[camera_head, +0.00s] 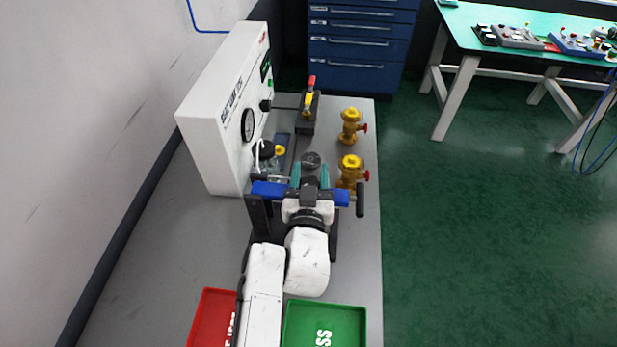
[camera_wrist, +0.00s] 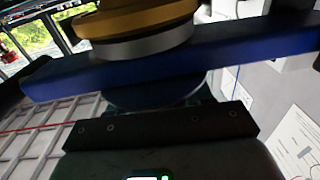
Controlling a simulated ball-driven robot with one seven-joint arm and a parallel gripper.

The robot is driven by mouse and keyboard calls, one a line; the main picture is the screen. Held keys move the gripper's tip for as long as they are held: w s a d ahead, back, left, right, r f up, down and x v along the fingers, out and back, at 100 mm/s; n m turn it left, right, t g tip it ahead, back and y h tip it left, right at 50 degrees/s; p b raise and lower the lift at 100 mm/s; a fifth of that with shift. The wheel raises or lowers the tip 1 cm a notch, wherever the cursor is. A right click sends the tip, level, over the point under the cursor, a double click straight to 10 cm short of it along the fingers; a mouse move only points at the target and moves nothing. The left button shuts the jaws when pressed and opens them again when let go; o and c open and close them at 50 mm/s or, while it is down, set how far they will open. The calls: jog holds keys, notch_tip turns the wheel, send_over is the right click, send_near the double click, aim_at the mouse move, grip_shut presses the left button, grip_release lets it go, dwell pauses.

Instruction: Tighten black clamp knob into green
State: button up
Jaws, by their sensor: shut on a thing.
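My gripper (camera_head: 311,178), between teal parts at the end of my white wrist, is over the bench beside a blue crossbar (camera_head: 270,189). A round black knob-like part (camera_head: 311,160) shows just beyond it. My gripper is shut; its fingertips and the contact are largely hidden. In the wrist view the blue bar (camera_wrist: 150,70) runs across the picture, close to the gripper's dark body. A gold and silver round part (camera_wrist: 140,25) sits above the bar. A black handle-like end (camera_head: 360,199) shows at the bar's right. I see no green marking on the clamp.
A white panel (camera_head: 215,120) with a dial gauge (camera_head: 248,124) stands close on the left. Brass valves (camera_head: 350,126) stand at the right bench edge. A red tray (camera_head: 208,315) and a green tray (camera_head: 325,315) lie at the near end. A blue drawer cabinet (camera_head: 360,45) stands behind.

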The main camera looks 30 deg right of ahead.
jog(key=m+g+h, duration=0.4)
jog(key=shift+s+d+h, duration=0.2)
jog(key=shift+h, duration=0.1)
jog(key=shift+s+d+f+m+g+h+p, duration=0.15)
jog(key=shift+m+g+h+p, duration=0.35)
jog(key=shift+m+g+h, duration=0.6)
jog(key=shift+s+d+r+m+g+h+p, duration=0.15)
jog(key=shift+m+g+h+p, duration=0.5)
jog(key=shift+g, duration=0.85)
jog(key=shift+s+a+f+m+g, duration=0.1)
jog(key=shift+m+g, duration=0.2)
jog(key=shift+m, duration=0.05)
jog(key=o, duration=1)
jog(key=b+v, duration=0.2)
jog(key=v, duration=0.9)
